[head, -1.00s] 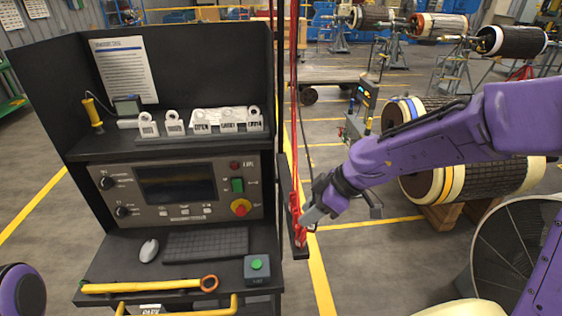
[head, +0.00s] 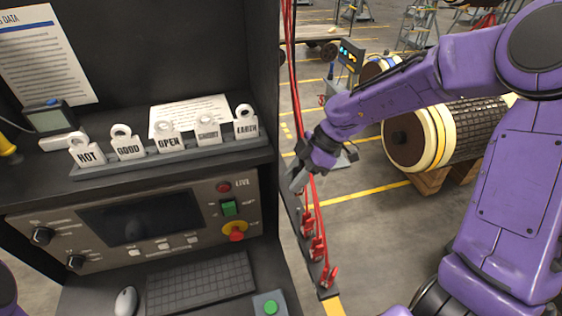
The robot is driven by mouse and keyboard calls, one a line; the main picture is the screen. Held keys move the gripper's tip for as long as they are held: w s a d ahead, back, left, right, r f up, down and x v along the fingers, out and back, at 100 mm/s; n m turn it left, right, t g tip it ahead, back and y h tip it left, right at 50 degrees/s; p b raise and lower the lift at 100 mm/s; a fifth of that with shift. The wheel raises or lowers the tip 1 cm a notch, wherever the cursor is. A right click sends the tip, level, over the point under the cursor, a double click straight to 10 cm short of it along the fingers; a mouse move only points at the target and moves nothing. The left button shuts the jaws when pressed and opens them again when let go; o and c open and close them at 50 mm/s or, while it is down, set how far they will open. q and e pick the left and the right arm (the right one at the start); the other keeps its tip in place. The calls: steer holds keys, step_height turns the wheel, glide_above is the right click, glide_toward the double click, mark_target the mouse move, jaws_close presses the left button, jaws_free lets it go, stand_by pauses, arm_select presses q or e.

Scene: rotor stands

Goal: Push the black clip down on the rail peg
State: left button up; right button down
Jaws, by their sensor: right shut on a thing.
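A narrow dark rail (head: 320,284) runs along the right side of the console. Several red clips (head: 316,247) sit along its near part, with red cables rising from them. My right gripper (head: 298,183) is at the rail's far part, beyond the red clips, with its fingers pointing down. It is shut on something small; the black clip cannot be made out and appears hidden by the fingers. The peg under it is hidden too, so I cannot tell how far down the clip sits. My left gripper is out of view.
The console stands at left, with a shelf of white tags (head: 168,142), a keyboard (head: 200,286), a red-yellow knob (head: 236,232) and a green button (head: 270,306). Red cables (head: 289,60) hang beside the rail. A dark rotor (head: 430,135) lies on wooden blocks at right.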

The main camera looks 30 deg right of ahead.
mark_target(302, 190)
steer(key=shift+w+f, duration=0.25)
steer(key=shift+s+a+f+b, duration=0.1)
steer(key=shift+s+f+b, duration=0.1)
steer(key=shift+s+b, duration=0.2)
step_height(302, 190, down, 5)
steer(key=b, duration=0.4)
steer(key=shift+r, duration=0.15)
steer(key=shift+s+f+b, duration=0.45)
steer(key=shift+f+b, duration=0.25)
steer(key=shift+b, duration=0.1)
steer(key=shift+w+f, duration=0.15)
steer(key=shift+w, duration=0.15)
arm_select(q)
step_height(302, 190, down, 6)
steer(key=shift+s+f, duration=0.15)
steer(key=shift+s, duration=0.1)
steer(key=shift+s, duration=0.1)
arm_select(e)
steer(key=shift+s, duration=0.15)
